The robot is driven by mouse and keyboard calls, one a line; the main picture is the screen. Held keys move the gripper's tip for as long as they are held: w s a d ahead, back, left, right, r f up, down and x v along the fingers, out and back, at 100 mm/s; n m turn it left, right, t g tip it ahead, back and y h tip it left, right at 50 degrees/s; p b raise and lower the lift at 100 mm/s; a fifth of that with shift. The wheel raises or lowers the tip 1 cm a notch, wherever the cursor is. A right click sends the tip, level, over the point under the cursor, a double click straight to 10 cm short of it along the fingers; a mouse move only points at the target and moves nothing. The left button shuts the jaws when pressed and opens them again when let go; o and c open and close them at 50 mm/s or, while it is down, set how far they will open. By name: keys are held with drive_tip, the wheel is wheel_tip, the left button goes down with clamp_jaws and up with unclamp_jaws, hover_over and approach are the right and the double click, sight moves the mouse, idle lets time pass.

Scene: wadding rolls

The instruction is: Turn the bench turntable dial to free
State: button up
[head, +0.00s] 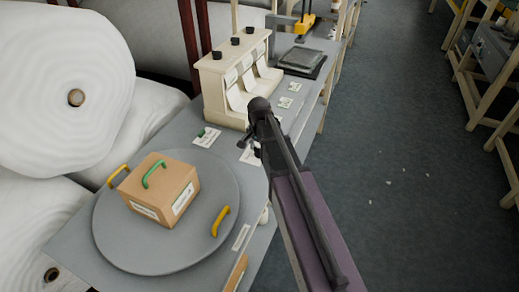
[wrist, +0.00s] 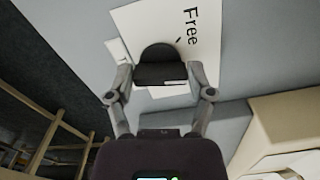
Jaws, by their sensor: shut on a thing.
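The dial (wrist: 160,58), a dark rounded knob, sits on a white card in the wrist view. The word "Free" (wrist: 192,27) is printed on this card, with a short black tick between word and knob. My gripper (wrist: 160,82) has one finger at each side of the knob and is shut on it. In the head view my gripper (head: 252,142) is over the bench, right of the turntable (head: 120,240), and hides most of the dial. The turntable is a round grey plate with two yellow handles. The knob's exact pointing is unclear.
A cardboard box (head: 155,208) with a green handle stands on the turntable. A cream dispenser (head: 222,85) with black knobs is behind my gripper. Large white rolls (head: 60,85) fill the left. Open floor (head: 400,180) lies at the right.

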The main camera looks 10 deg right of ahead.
drive_tip(key=n, duration=0.5)
drive_tip(key=shift+s+d+n, duration=0.1)
drive_tip(key=shift+s+n, duration=0.2)
drive_tip(key=n, duration=0.4)
drive_tip(key=shift+d+n, duration=0.1)
drive_tip(key=shift+n, duration=0.3)
drive_tip(key=o, duration=1.1)
drive_tip(key=shift+w, duration=0.1)
drive_tip(key=shift+m, duration=0.4)
drive_tip(key=s+r+p, duration=0.1)
drive_tip(key=s, duration=0.4)
drive_tip(key=s+r+p, duration=0.1)
drive_tip(key=s, duration=0.4)
drive_tip(key=s+r+p, duration=0.1)
drive_tip(key=s, duration=0.4)
drive_tip(key=shift+s+d, duration=0.1)
drive_tip(key=shift+s, duration=0.15)
